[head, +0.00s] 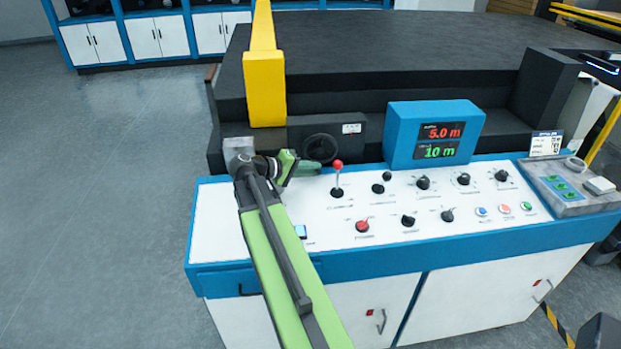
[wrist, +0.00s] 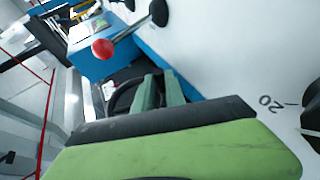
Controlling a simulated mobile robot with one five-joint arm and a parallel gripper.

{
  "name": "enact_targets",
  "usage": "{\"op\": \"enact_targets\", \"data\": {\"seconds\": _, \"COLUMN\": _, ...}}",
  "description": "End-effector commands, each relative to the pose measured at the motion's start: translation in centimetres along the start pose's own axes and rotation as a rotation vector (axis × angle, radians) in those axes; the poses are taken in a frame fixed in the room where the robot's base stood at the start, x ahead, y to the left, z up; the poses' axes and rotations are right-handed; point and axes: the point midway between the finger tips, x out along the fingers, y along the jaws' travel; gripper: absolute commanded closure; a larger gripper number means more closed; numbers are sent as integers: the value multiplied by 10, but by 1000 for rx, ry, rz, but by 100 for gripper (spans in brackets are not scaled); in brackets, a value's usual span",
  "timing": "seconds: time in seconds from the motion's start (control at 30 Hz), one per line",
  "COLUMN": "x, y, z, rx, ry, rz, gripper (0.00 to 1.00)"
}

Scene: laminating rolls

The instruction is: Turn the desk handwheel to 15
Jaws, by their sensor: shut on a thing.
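The black desk handwheel (head: 321,148) stands at the back edge of the white control panel, below the yellow post. In the wrist view the handwheel (wrist: 122,97) shows as a dark curved rim, partly behind the fingers. My gripper (head: 318,168) reaches it from the front left. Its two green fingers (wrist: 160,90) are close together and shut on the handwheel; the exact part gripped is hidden. The blue display box (head: 435,135) reads 5.0 m in red above 10 m in green.
A red-knobbed lever (head: 338,178) stands just right of my gripper; its red ball (wrist: 103,48) is near the fingers in the wrist view. Several black knobs (head: 423,183) and coloured buttons (head: 505,208) fill the panel to the right. Open floor (head: 110,200) lies left.

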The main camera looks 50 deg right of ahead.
Motion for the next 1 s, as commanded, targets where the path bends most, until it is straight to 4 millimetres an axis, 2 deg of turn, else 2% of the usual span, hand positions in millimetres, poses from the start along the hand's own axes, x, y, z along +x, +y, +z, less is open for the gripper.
{"op": "enact_targets", "data": {"seconds": 0.03, "x": 3, "y": -7, "z": 3, "rx": -7, "ry": -5, "rz": 14, "gripper": 100}}
{"op": "enact_targets", "data": {"seconds": 0.3, "x": 4, "y": -4, "z": 4, "rx": -33, "ry": -5, "rz": 76, "gripper": 100}}
{"op": "enact_targets", "data": {"seconds": 0.77, "x": 5, "y": -3, "z": 4, "rx": -36, "ry": -7, "rz": 85, "gripper": 100}}
{"op": "enact_targets", "data": {"seconds": 0.8, "x": 5, "y": -3, "z": 4, "rx": -36, "ry": -7, "rz": 85, "gripper": 81}}
{"op": "enact_targets", "data": {"seconds": 0.93, "x": 5, "y": -2, "z": 4, "rx": -37, "ry": -5, "rz": 86, "gripper": 64}}
{"op": "enact_targets", "data": {"seconds": 1.0, "x": 5, "y": -2, "z": 3, "rx": -37, "ry": -4, "rz": 87, "gripper": 63}}
